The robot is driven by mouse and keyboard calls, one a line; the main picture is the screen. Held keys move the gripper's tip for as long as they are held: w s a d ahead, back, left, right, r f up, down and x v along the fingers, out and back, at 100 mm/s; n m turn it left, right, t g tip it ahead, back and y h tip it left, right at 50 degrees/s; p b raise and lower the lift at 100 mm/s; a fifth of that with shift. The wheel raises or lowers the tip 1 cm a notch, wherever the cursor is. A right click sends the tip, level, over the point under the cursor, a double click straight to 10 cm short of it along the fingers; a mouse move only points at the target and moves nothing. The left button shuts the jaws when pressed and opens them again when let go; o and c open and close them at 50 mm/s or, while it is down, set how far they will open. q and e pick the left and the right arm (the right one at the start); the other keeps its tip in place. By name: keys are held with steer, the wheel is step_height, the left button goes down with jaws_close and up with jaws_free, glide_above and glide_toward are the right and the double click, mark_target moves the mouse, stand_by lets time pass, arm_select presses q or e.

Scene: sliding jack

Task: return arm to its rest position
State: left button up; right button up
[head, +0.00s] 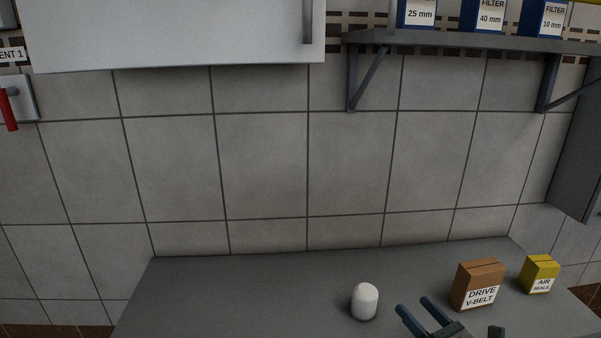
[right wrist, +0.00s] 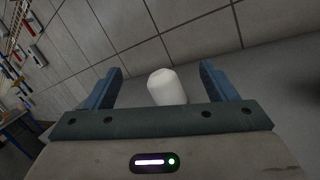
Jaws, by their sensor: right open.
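My right gripper (head: 419,312) is at the lower edge of the head view, low over the grey worktop (head: 220,295). Its two blue fingers are apart with nothing held between them. In the right wrist view the open fingers (right wrist: 160,88) frame a white rounded cylinder (right wrist: 166,87), which stands beyond them. The same white cylinder (head: 365,301) stands upright on the worktop in the head view, left of the fingers and apart from them. My left gripper is not in view.
A brown drive V-belt box (head: 478,285) and a yellow air seals box (head: 540,274) stand right of my gripper. Above are a shelf (head: 480,41) with filter boxes and a white cabinet (head: 180,35). The worktop's left part is clear.

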steer(key=s+d+f+m+g+h, duration=0.1)
steer(key=s+d+f+m+h, duration=0.15)
steer(key=m+h, duration=0.4)
steer(key=s+d+f+m+g+h, duration=0.1)
steer(key=s+d+m+h, duration=0.2)
steer(key=m, duration=0.7)
steer(key=s+d+f+m+h, duration=0.1)
steer(key=s+d+m+h, duration=0.15)
steer(key=m+h, duration=0.45)
steer(key=s+a+f+m+g+y, duration=0.35)
steer(key=s+f+m+g, duration=0.25)
steer(key=s, duration=0.5)
steer(key=s+a+f+m+g+y, duration=0.3)
steer(key=s+a+f+m+g, duration=0.3)
steer(key=s, duration=0.4)
steer(key=d+f+m+g, duration=0.1)
steer(key=d+f+g, duration=0.15)
steer(key=f, duration=2.65)
steer(key=s+d+f, duration=0.2)
steer(key=s+f, duration=1.5)
steer(key=f, duration=0.3)
steer(key=shift+s+d, duration=0.15)
